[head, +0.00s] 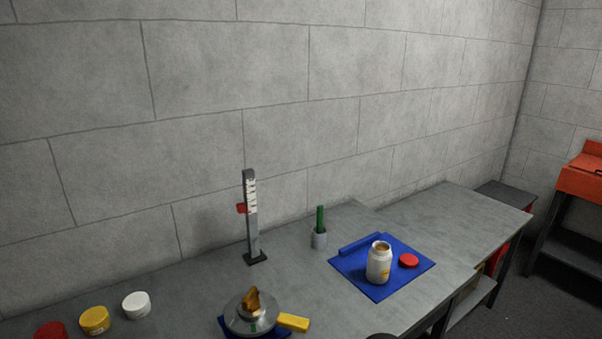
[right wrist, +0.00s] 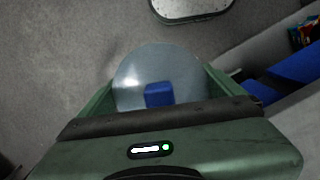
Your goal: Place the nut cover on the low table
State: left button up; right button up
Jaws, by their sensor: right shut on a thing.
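In the right wrist view, my right gripper (right wrist: 160,98) has its green fingers on either side of a round, pale grey, dome-like piece with a blue block on it. This piece looks like the nut cover (right wrist: 155,65), and the gripper is shut on it. It is held over a grey floor. I cannot tell for sure which surface is the low table. A light-topped piece with a dark rim (right wrist: 190,8) shows at the top edge of the wrist view, cut off by the frame. My left gripper is not in view.
In the head view, a grey workbench (head: 300,300) holds a blue mat (head: 345,265) with a white jar (head: 378,265) and red lid (head: 408,260), a height gauge (head: 251,220), a yellow-handled pan-like item (head: 248,318) and several small jars. An orange-topped stand (head: 580,182) is at right.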

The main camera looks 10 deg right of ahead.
aim_at(448, 231)
jog(key=i+l+u, duration=0.15)
jog(key=l, duration=1.25)
jog(key=i+l+u, duration=0.15)
jog(key=l, duration=1.25)
jog(key=i+l, duration=0.15)
jog(key=l, duration=0.3)
jog(key=i+l+u, duration=0.15)
jog(key=l, duration=0.3)
jog(key=i+l, duration=0.1)
jog(key=l, duration=0.35)
jog(key=i+l+u, duration=0.1)
jog(key=l, duration=0.35)
jog(key=i+l+u, duration=0.1)
jog(key=l, duration=0.4)
jog(key=i+l, duration=0.35)
jog(key=i, duration=0.05)
